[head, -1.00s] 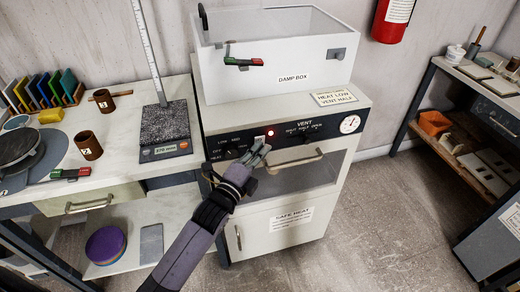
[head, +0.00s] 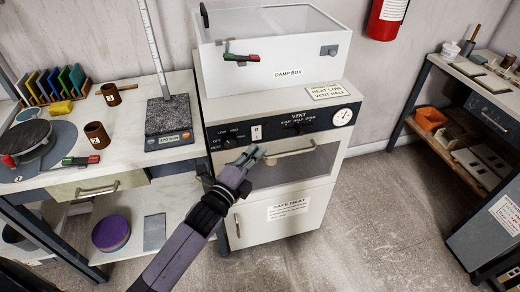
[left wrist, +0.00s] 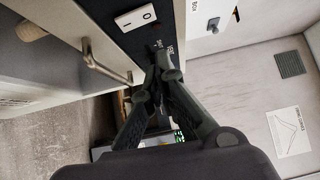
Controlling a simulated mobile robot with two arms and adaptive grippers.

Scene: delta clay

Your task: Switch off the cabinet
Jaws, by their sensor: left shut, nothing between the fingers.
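The cabinet (head: 300,165) is a cream unit with a dark control panel (head: 222,141) across its front. A white rocker switch marked I and O (head: 256,133) sits on the panel; it also shows in the left wrist view (left wrist: 136,18). No lit red lamp shows on the panel; a small dark red lamp (left wrist: 159,43) is in the left wrist view. My left gripper (head: 259,153) is shut and empty, in front of the cabinet just below the switch and apart from it. It also shows in the left wrist view (left wrist: 160,75). My right gripper is not in view.
A door handle (head: 292,152) juts out below the panel, close to my gripper. A damp box (head: 288,48) stands on the cabinet. A worktable (head: 125,150) with tools is at the left. Shelves (head: 450,130) stand at the right, with clear floor between.

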